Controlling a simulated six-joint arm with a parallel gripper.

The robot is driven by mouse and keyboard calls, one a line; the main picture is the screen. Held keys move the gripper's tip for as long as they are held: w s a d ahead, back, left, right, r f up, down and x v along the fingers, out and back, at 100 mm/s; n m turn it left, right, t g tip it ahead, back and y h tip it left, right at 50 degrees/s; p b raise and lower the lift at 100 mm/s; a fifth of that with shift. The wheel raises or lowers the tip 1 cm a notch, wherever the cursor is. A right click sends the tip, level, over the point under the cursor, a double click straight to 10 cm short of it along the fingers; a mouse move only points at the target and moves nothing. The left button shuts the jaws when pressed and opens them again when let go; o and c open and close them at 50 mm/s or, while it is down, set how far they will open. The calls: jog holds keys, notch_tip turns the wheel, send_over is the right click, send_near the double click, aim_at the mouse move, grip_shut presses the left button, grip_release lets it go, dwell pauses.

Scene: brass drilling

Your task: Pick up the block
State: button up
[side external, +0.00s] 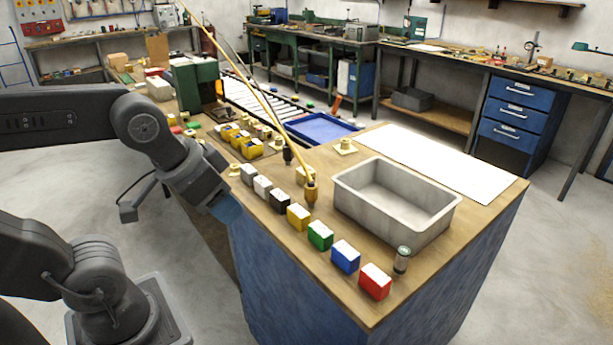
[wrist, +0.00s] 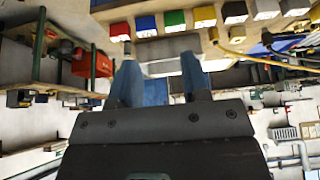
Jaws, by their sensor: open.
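A row of small blocks runs along the bench's near edge; which one is "the block" cannot be told. In the side view they are red (side external: 375,282), blue (side external: 345,257), green (side external: 320,235), yellow (side external: 298,217), black (side external: 279,202), white (side external: 262,187) and grey (side external: 248,174). The wrist view shows red (wrist: 119,31), blue (wrist: 146,26), green (wrist: 175,20), yellow (wrist: 204,16) and black (wrist: 235,12) beyond my fingers. My gripper (wrist: 160,72) is open, with blue fingers apart and nothing between them. In the side view, my gripper (side external: 226,207) is left of the row, apart from it.
A grey open tray (side external: 355,200) stands behind the row, with a white sheet (side external: 440,160) behind it. A small cylinder (side external: 402,262) stands by the red block. Yellow bins (side external: 240,140) stand farther left.

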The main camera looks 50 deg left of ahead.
jog(key=o, duration=0.6)
jog(key=shift+o, duration=0.2)
jog(key=shift+r, duration=0.1)
